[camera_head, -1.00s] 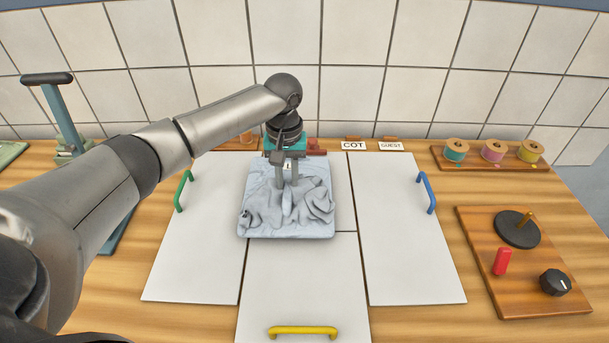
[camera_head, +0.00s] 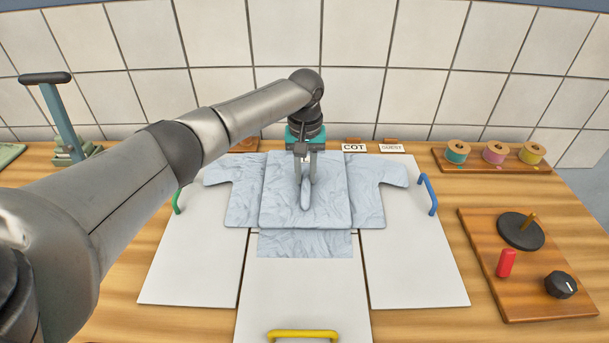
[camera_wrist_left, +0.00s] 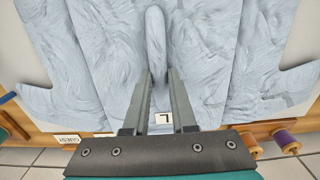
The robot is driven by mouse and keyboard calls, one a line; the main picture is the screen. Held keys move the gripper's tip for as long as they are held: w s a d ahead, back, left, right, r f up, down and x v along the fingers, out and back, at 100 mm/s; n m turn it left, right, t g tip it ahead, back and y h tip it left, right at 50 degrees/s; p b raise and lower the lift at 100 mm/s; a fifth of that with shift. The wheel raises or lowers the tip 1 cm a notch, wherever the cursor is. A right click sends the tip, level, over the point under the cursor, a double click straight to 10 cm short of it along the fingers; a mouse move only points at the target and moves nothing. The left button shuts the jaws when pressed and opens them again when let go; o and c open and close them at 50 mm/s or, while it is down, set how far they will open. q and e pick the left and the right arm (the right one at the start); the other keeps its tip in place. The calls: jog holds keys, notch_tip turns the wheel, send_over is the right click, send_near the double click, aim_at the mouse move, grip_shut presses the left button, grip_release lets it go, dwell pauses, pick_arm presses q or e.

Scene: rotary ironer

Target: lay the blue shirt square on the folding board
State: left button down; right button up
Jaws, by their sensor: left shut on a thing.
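The blue shirt (camera_head: 325,215) is pale and marbled, and lies spread over the folding board (camera_head: 410,265). Its two sleeves (camera_head: 228,173) reach out over the left and right white panels, and its lower edge lies on the front panel. A raised-looking square of cloth covers the middle. My left gripper (camera_head: 306,182) points down at the middle of the shirt. Its fingers are closed on a narrow upright fold of the cloth, which also shows between the fingertips in the left wrist view (camera_wrist_left: 156,45). My right gripper is not in view.
The board has green, blue (camera_head: 428,194) and yellow (camera_head: 303,334) handles. COT (camera_head: 354,148) and GUEST (camera_head: 391,148) labels stand behind it. Spools (camera_head: 493,153) and a wooden control panel (camera_head: 530,290) are at right. A lever device (camera_head: 58,115) is at left.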

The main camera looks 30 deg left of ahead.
aim_at(305, 178)
pick_arm(q)
jog(key=c, duration=0.7)
grip_release()
jog(key=shift+s+a+f, duration=0.15)
jog(key=shift+s+f, duration=0.15)
jog(key=shift+f, duration=0.1)
jog(key=shift+c, duration=0.2)
jog(key=shift+w+r, duration=0.1)
jog(key=shift+r, duration=0.35)
notch_tip(305, 178, up, 11)
jog(key=p, duration=0.2)
jog(key=shift+r, duration=0.2)
jog(key=shift+w, duration=0.1)
